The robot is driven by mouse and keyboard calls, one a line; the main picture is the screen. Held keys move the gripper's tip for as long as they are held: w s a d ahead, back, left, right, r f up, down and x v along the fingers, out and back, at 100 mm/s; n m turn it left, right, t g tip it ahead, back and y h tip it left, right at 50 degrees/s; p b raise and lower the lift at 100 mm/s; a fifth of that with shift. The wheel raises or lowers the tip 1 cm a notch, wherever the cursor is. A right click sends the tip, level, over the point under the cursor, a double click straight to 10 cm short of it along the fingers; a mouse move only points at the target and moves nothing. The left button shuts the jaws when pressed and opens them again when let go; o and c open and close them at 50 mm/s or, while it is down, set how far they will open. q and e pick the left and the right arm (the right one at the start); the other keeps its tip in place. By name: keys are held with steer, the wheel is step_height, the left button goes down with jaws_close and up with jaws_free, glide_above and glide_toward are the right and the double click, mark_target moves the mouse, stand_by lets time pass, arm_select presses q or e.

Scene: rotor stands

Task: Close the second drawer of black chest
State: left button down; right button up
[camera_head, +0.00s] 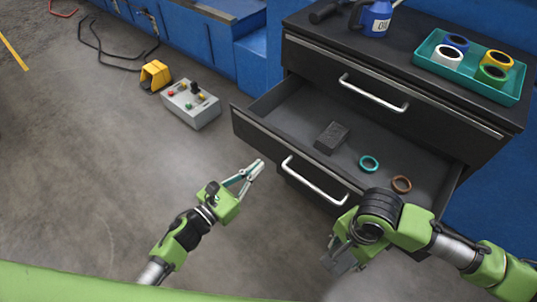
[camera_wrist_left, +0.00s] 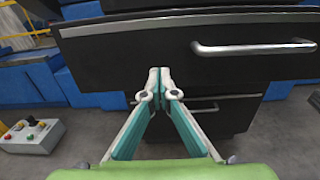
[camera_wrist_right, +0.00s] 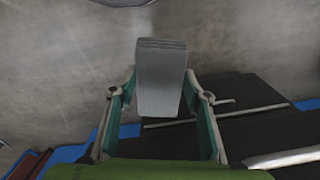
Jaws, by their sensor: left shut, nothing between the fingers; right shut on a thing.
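The black chest (camera_head: 405,65) stands at the right. Its second drawer (camera_head: 262,130) is pulled open and holds a dark block, a teal ring and a brown ring. The drawer's silver handle (camera_head: 313,182) also shows in the left wrist view (camera_wrist_left: 255,48). My left gripper (camera_head: 258,166) is shut and empty, near the left part of the drawer front; in its wrist view, the fingertips (camera_wrist_left: 160,76) overlap the front's lower edge, and I cannot tell whether they touch. My right gripper (camera_head: 343,252) is shut on a grey block (camera_wrist_right: 162,80), in front of the drawer's right part.
On the chest top are a blue oil can (camera_head: 376,20) and a teal tray (camera_head: 425,55) with several tape rolls. A grey control box (camera_head: 190,105) and a yellow pedal (camera_head: 155,75) sit on the floor.

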mark_target(275, 151)
arm_select(q)
steer(key=shift+x, duration=2.7)
arm_select(e)
steer(key=shift+r, duration=0.3)
